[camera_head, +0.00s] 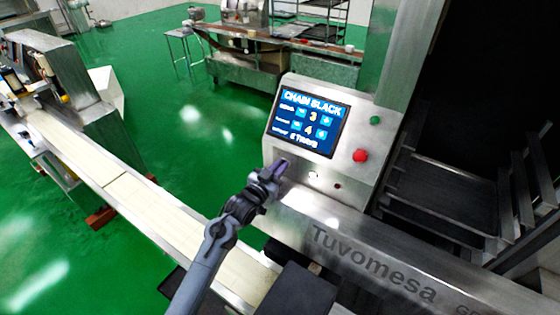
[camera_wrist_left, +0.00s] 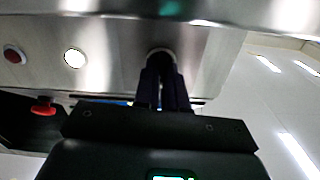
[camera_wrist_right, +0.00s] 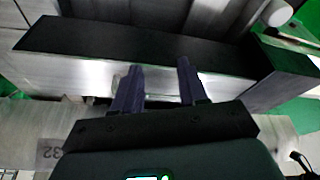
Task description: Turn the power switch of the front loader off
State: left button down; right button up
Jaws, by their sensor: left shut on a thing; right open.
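The front loader's slanted steel control panel (camera_head: 349,131) stands right of centre in the head view. My left gripper (camera_head: 279,168) is at the panel's lower left. In the left wrist view, its fingers (camera_wrist_left: 163,72) are closed around a dark round switch knob (camera_wrist_left: 160,56) on the steel face. The fingers hide most of the knob, so its turned position cannot be told. My right gripper (camera_wrist_right: 158,72) shows only in its wrist view, open and empty, near a dark-topped steel block (camera_wrist_right: 125,46).
The panel carries a lit screen (camera_head: 308,122), a green button (camera_head: 375,120) and a red button (camera_head: 360,155). A white button (camera_head: 314,176) and a small dark red one (camera_head: 337,186) sit lower. A pale conveyor (camera_head: 150,207) runs left; dark racks (camera_head: 450,187) stand right.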

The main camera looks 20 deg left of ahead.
pick_arm(q)
jog(key=n+p, duration=0.2)
jog(key=n, duration=0.1)
jog(key=shift+a+r+n+p, duration=0.1)
jog(key=shift+n+p, duration=0.3)
jog(key=n+p, duration=0.1)
jog(key=n, duration=0.1)
jog(key=shift+n+p, duration=0.3)
jog(key=shift+p, duration=0.05)
jog(key=n+p, duration=0.1)
jog(key=n, duration=0.1)
jog(key=shift+a+n, duration=0.1)
jog(key=shift+n, duration=0.3)
jog(key=shift+f+n+p, duration=0.2)
jog(key=shift+n+p, duration=0.25)
jog(key=shift+n, duration=0.05)
jog(key=c, duration=1.2)
grip_release()
jog(key=shift+w, duration=0.1)
